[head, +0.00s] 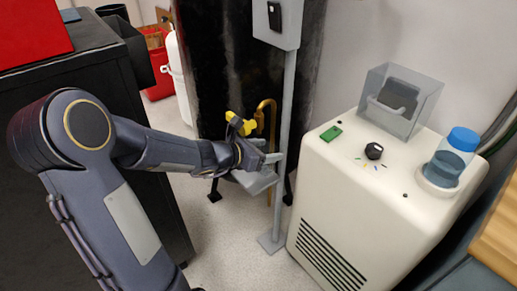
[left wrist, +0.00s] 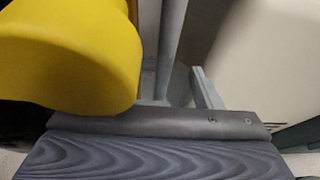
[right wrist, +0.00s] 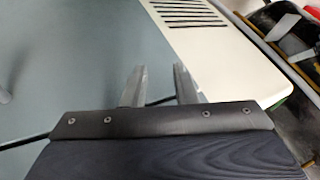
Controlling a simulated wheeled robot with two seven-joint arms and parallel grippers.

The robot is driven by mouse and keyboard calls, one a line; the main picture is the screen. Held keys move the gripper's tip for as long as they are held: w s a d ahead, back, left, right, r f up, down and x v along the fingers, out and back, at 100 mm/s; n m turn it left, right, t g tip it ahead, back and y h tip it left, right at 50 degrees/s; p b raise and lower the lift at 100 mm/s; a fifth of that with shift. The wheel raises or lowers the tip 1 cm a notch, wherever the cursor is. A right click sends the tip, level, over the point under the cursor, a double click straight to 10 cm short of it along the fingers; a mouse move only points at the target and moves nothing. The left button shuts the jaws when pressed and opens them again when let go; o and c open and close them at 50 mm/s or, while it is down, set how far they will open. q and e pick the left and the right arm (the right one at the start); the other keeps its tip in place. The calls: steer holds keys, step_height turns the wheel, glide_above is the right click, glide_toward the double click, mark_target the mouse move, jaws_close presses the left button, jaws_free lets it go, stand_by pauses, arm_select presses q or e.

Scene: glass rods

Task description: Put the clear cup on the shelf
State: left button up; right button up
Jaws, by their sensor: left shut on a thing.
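My left gripper (head: 271,158) is beside the grey pole, just above a small grey shelf (head: 256,183). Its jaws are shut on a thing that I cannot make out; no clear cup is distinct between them. In the left wrist view a yellow thing (left wrist: 65,55) covers one finger, and the other finger (left wrist: 205,88) shows. The yellow thing also shows above the gripper in the head view (head: 240,124). My right gripper (right wrist: 158,85) shows only in the right wrist view. Its fingers are apart with nothing visible between them.
A white cabinet (head: 350,210) stands right of the pole. On it are a clear open box (head: 398,122) with a dark thing inside, a blue-capped bottle (head: 452,158), a green piece (head: 331,133) and a small black thing (head: 374,151). A black tank (head: 235,60) stands behind.

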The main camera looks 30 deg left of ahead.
arm_select(q)
steer(key=shift+w+a, duration=0.25)
steer(key=shift+a, duration=0.3)
steer(key=shift+w+a, duration=0.2)
steer(key=shift+a, duration=0.35)
steer(key=f+b, duration=0.1)
steer(key=f, duration=0.1)
steer(key=f+b, duration=0.1)
steer(key=f, duration=0.1)
steer(key=shift+w+a+b, duration=0.15)
steer(key=shift+a+b, duration=0.25)
steer(key=shift+r, duration=0.25)
steer(key=shift+f, duration=0.2)
steer(key=o, duration=1)
steer(key=shift+c, duration=0.2)
steer(key=shift+r, duration=0.1)
